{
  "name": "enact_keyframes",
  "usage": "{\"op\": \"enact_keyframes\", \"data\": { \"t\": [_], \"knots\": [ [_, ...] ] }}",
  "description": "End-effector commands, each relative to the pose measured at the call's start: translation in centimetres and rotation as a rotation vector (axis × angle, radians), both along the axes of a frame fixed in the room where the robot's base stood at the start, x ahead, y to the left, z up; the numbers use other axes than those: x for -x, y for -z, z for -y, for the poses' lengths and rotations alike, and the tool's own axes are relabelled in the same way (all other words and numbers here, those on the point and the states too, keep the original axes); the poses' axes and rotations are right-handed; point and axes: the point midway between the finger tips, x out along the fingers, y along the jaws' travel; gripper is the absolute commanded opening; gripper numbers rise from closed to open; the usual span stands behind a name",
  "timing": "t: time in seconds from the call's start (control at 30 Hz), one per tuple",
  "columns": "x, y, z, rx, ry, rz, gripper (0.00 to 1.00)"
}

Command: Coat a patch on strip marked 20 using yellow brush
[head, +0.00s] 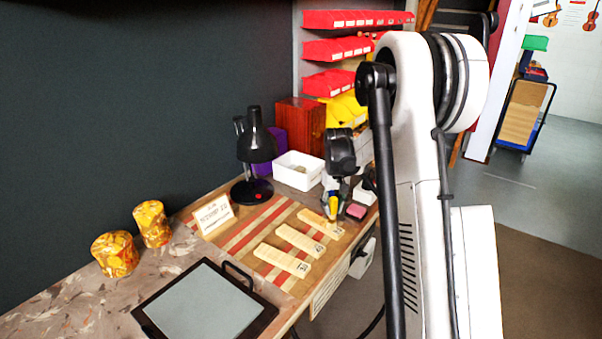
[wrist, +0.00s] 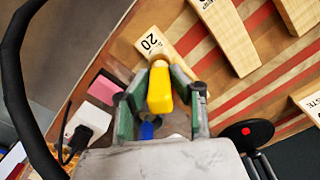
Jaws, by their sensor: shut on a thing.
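The strip marked 20 (wrist: 151,42) is pale wood, with its label end just beyond my gripper in the wrist view. In the head view the strip under my gripper (head: 318,222) appears to be this one, farthest of the strips on the bench. My gripper (wrist: 160,82) is shut on the yellow brush (wrist: 160,96), whose pale tip points toward the strip. The brush also shows in the head view (head: 333,204), below my gripper (head: 334,192). I cannot tell whether its tip touches the wood. A blue piece (wrist: 149,129) shows between the fingers, its nature unclear.
Two other pale strips (head: 300,240) (head: 282,260) lie on the striped board. A pink block (head: 356,211) sits right of my gripper. A white bin (head: 298,171), black lamp (head: 257,148) and sign card (head: 213,214) stand left. A dark-framed tablet (head: 208,304) lies nearer.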

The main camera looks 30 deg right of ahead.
Motion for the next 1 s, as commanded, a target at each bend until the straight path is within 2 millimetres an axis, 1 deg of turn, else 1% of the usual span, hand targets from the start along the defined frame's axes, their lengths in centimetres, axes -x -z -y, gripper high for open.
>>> {"op": "enact_keyframes", "data": {
  "t": [0.2,1.0],
  "knots": [
    [-1.8,0.2,-0.8,0.000,0.002,0.000,0.00],
    [-8.1,0.1,-3.5,0.000,0.008,0.000,0.00]
  ]
}}
